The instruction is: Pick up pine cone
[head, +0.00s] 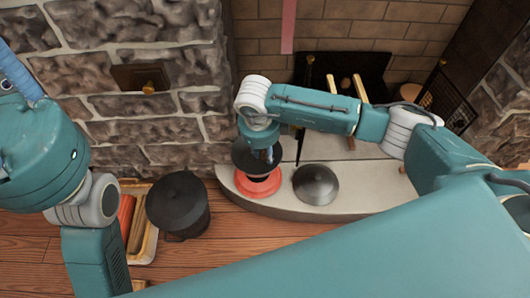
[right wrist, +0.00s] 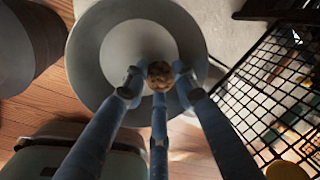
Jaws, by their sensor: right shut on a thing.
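The pine cone (right wrist: 160,75) is small, brown and rough. In the right wrist view it sits between the fingertips of my right gripper (right wrist: 159,82), which is shut on it. Behind it in that view is a round grey dish (right wrist: 84,68) with a paler centre; I cannot tell the gap between them. In the head view my right gripper (head: 264,153) is over the left end of the hearth, above a red round piece (head: 262,188), and the cone cannot be made out there.
A dark lidded pot (head: 178,203) stands on the wooden floor, beside a tray (head: 149,240) of logs. A dark grey dome-shaped thing (head: 316,184) sits on the pale hearth (head: 347,204). A black mesh screen (right wrist: 270,95) stands at the right in the wrist view. Stone walls rise behind.

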